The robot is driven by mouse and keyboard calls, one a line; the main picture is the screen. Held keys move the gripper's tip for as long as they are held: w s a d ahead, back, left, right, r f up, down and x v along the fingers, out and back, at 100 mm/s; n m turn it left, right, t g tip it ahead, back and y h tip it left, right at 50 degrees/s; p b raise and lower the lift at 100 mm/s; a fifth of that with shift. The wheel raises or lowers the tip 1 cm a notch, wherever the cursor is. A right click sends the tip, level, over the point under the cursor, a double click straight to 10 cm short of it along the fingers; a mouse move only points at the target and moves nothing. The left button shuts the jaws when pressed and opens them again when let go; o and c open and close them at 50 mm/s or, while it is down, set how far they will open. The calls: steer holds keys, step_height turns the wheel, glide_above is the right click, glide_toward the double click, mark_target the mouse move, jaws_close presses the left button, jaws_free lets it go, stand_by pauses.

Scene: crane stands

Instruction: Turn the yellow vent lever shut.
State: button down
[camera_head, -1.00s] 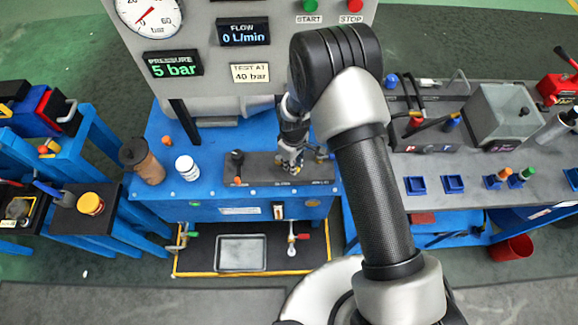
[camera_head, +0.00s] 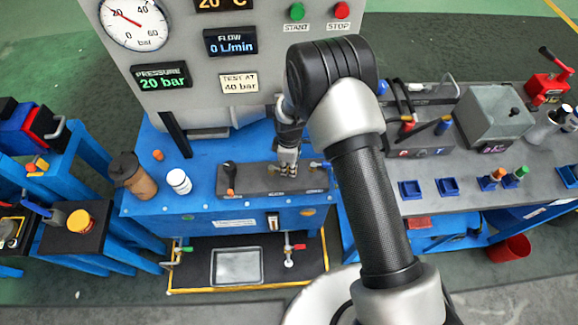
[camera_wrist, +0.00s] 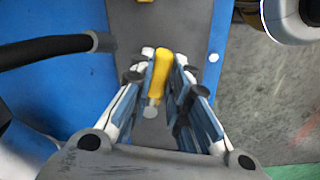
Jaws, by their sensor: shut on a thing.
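The yellow vent lever (camera_wrist: 160,64) shows in the wrist view between my gripper's fingers, with a silver metal end below its yellow grip. It points nearly straight up the picture, tilted slightly right. My gripper (camera_wrist: 164,58) is shut on it, one finger on each side. In the head view my gripper (camera_head: 287,168) is down at the dark valve panel (camera_head: 258,184) on the blue bench, and it hides the lever there. The pressure display (camera_head: 161,77) reads 20 bar, and the flow display (camera_head: 230,42) reads 0 L/min. A label (camera_head: 239,83) says TEST AT 40 bar.
A grey tray (camera_head: 237,266) lies below. Right is a grey bench (camera_head: 440,210).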

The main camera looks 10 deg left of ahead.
steer(key=c, duration=1.5)
jaws_free()
step_height(320, 180, up, 8)
steer(key=shift+f, duration=0.2)
steer(key=shift+c, duration=0.5)
